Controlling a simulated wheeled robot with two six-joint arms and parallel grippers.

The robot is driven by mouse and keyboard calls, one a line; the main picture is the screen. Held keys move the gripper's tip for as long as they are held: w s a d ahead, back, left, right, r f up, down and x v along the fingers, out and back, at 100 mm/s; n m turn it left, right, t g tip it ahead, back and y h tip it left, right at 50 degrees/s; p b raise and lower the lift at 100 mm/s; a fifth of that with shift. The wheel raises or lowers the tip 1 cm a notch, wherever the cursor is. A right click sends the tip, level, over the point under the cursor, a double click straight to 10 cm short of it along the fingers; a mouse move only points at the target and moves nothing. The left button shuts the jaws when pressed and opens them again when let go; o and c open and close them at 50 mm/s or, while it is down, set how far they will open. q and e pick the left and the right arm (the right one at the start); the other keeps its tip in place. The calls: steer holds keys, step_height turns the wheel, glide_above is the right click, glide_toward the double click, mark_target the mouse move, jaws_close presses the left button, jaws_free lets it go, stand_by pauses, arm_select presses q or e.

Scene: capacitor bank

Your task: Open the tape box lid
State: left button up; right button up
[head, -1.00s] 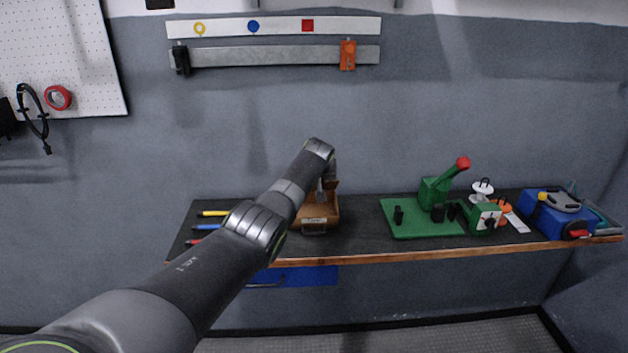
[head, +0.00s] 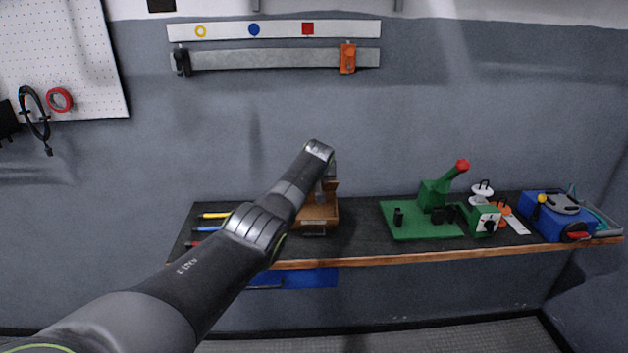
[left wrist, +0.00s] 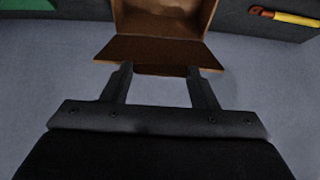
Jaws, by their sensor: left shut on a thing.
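The brown tape box (head: 320,210) stands on the dark shelf, left of the green base, partly behind my left arm. In the left wrist view its hollow brown inside (left wrist: 165,20) is visible. A flat brown panel, the lid (left wrist: 150,49), is tilted out from the opening towards my gripper. My left gripper (left wrist: 162,70) has its two fingers set apart at the lid's near edge, shut on the lid or its handle; the exact contact is hard to tell. In the head view the gripper is mostly hidden behind the arm. My right gripper is not in view.
Pens (head: 208,228) lie on the shelf (head: 355,240) left of the box. To the right stand a green base with a lever (head: 430,220), a green block with a dial (head: 487,220) and a blue case (head: 555,222). Bare shelf lies between box and green base.

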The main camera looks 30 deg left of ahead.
arm_select(q)
steer(key=o, duration=1.4)
steer(key=shift+r, duration=0.1)
steer(key=b+v, duration=0.3)
steer(key=v, duration=1.4)
steer(key=shift+r, duration=0.1)
steer(key=shift+c, duration=0.2)
